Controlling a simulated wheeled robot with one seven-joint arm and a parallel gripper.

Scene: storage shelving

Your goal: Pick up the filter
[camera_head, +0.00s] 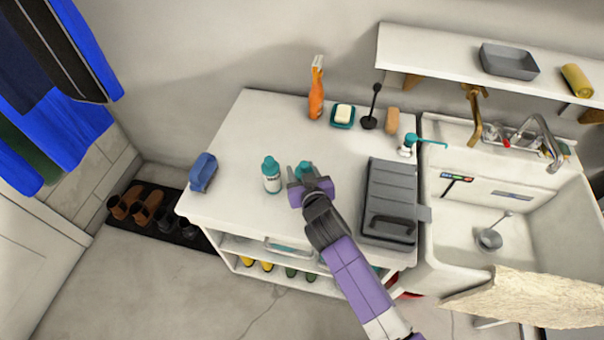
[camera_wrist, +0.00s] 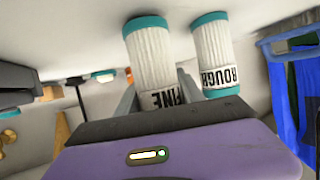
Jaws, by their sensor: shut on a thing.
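Two white ribbed filters with teal ends show in the wrist view. The one labelled FINE (camera_wrist: 152,55) is between the fingers of my gripper (camera_wrist: 155,98), which is shut on it. The one labelled ROUGH (camera_wrist: 214,55) stands just beside it, apart from the fingers. In the head view my gripper (camera_head: 308,186) is over the white counter, and only the teal top of the held filter (camera_head: 304,168) shows. The ROUGH filter (camera_head: 272,178) stands upright on the counter to its left. I cannot tell whether the held filter touches the counter.
A blue brush-like item (camera_head: 202,172) is at the counter's left.

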